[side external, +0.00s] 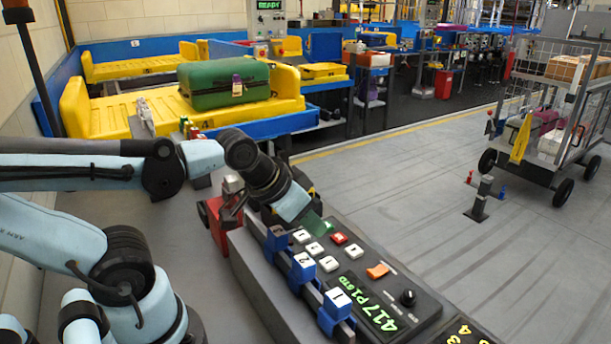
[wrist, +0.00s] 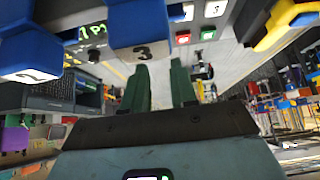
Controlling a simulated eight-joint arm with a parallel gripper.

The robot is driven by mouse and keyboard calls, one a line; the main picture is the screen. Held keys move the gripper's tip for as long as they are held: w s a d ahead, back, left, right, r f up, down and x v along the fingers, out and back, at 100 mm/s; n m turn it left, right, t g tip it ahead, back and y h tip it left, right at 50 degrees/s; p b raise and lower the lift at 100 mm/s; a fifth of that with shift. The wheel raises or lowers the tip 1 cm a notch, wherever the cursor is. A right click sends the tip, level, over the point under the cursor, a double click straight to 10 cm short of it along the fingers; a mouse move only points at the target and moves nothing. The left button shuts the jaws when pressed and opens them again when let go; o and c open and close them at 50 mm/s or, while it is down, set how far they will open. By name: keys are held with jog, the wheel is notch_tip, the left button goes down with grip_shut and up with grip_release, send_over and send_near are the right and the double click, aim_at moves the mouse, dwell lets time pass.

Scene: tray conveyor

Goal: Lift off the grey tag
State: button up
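I cannot pick out a grey tag with certainty in either view. My gripper (side external: 312,226) is over the far end of the control panel (side external: 415,300), well away from the suitcase. In the wrist view my gripper's two green fingers (wrist: 158,88) stand apart with nothing between them. The blue block marked 3 (wrist: 141,28) is close beyond the fingers.
Blue numbered blocks (side external: 303,268) line the panel's edge, beside white keys (side external: 328,264), a red key (side external: 339,239) and an orange switch (side external: 377,271). A red box (side external: 213,222) stands by the panel's far end. A cage cart (side external: 545,120) stands right; floor between is mostly open.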

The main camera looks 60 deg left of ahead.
jog(key=o, duration=0.6)
jog(key=g, duration=0.7)
send_near(231, 178)
jog(key=shift+w+a+f, duration=0.1)
jog(key=shift+w+f, duration=0.05)
jog(key=shift+f, duration=4.75)
